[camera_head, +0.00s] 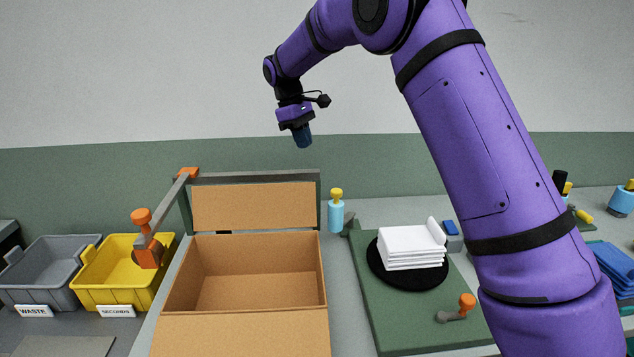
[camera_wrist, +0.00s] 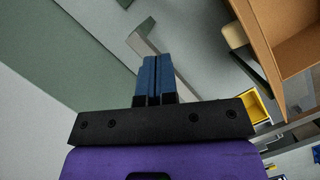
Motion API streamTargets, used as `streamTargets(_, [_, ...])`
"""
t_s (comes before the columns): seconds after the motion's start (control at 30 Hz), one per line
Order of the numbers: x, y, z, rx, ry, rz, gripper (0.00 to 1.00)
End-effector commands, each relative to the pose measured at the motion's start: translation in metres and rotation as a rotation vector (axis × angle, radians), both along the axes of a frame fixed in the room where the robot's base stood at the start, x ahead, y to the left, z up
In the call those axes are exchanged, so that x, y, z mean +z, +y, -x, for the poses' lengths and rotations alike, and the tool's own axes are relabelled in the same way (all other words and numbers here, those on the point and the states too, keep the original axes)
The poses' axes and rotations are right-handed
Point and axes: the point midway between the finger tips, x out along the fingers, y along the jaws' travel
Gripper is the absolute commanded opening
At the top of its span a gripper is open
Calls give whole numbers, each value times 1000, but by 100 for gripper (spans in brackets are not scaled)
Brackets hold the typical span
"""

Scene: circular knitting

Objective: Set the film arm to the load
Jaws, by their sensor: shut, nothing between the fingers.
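A grey arm (camera_head: 165,210) runs forward from an orange joint (camera_head: 187,173) on a grey frame behind an open cardboard box. It ends in an orange knob (camera_head: 141,215) and orange block above the yellow bin. A small grey lever with an orange knob (camera_head: 467,300) sits on the green board. I cannot tell for sure which one is the film arm. A stack of white folded pieces (camera_head: 410,247) lies on a black disc (camera_head: 388,279). My gripper (camera_head: 304,143) is shut and empty, high above and behind the box. Its blue fingers (camera_wrist: 155,62) touch in the wrist view.
The cardboard box (camera_head: 250,270) stands open with its back flap up. A yellow bin (camera_head: 115,270) and a grey bin (camera_head: 45,272) stand left. A blue bottle (camera_head: 336,214) stands behind the green board (camera_head: 400,330). Blue items (camera_head: 612,265) lie at the right. Air around my gripper is clear.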

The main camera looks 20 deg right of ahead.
Motion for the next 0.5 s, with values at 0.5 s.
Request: streamTargets(0.5, [-10,4,-6,16,15,7,0])
